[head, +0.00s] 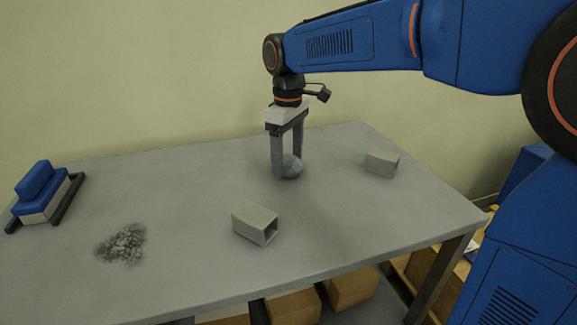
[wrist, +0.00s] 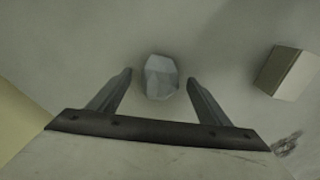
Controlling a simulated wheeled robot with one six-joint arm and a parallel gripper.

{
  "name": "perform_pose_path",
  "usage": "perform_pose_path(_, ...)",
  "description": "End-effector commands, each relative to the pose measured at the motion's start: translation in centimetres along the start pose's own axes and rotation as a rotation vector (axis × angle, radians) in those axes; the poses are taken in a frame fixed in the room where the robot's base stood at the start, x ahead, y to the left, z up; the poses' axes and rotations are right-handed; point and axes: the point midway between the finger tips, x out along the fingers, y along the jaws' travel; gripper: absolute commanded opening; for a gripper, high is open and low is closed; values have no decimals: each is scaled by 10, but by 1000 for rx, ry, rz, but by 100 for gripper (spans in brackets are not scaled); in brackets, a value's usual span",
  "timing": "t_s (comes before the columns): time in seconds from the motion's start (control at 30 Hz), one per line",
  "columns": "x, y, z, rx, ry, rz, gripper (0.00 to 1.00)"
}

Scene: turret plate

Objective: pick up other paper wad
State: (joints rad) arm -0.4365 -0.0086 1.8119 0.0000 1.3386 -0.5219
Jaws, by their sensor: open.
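A grey faceted paper wad (head: 292,167) lies on the grey table (head: 200,185) near its back middle. My gripper (head: 287,172) points down at it with its fingers open. In the wrist view, the wad (wrist: 160,77) sits between and slightly beyond the two fingertips of my gripper (wrist: 159,75), with a gap visible on each side. In the head view one finger partly overlaps the wad. Only this one wad shows.
A hollow grey box (head: 255,222) lies in front of my gripper, and another grey block (head: 382,162) stands to the right. A blue-topped block on a dark holder (head: 40,195) is at the far left. A dark smudge (head: 122,244) marks the table's front left. A wall rises behind.

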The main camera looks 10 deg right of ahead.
Motion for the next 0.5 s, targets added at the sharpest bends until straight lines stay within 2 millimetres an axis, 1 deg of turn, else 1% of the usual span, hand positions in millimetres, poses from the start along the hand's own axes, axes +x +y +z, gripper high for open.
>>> perform_pose_path(0.07,0,0,0,0,0,0,71)
perform_pose_path(0.17,0,0,0,0,0,0,50)
perform_pose_path(0.2,0,0,0,0,0,0,40)
perform_pose_path(0.23,0,0,0,0,0,0,33)
perform_pose_path(0.27,0,0,0,0,0,0,29)
perform_pose_path(0.5,-1,0,0,0,0,0,28)
